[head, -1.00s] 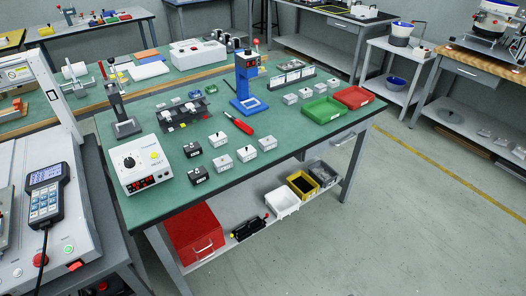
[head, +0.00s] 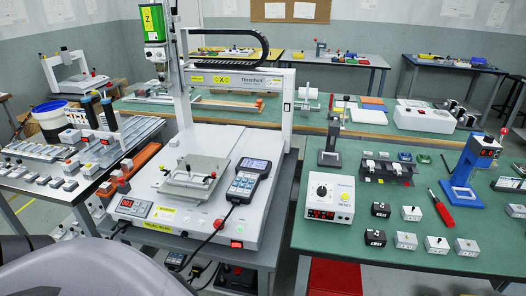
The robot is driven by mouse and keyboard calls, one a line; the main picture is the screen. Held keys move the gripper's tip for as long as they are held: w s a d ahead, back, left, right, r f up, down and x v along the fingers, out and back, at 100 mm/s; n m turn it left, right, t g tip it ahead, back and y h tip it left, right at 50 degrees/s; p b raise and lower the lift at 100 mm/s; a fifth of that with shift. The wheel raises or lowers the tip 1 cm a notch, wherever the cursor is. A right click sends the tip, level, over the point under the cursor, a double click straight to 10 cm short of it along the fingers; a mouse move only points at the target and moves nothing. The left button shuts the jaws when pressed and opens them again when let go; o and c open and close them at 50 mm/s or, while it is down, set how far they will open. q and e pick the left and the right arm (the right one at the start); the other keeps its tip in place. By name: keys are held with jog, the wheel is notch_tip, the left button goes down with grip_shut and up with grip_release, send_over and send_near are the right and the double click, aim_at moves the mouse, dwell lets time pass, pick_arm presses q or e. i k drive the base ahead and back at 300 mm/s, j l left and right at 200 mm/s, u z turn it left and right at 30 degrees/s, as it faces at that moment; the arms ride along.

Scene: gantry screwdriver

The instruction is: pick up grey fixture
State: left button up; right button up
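A flat grey fixture (head: 195,175) sits on the white bed of the gantry screwdriver machine (head: 160,215), left of the handheld controller. Small light grey blocks (head: 437,245) also stand on the green table at right, beside black ones (head: 375,238); more small grey blocks (head: 56,182) are on the left bench. I cannot tell for sure which of these the task names. Neither of my grippers is in view. Nothing is seen held.
The controller (head: 247,182) lies on the machine bed with its cable hanging over the front. A white power unit (head: 330,200), a red screwdriver (head: 440,207) and a blue press (head: 470,165) stand on the green table. The gantry frame (head: 180,70) rises over the bed.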

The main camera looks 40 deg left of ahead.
aim_at(189, 179)
jog(key=u, duration=1.9)
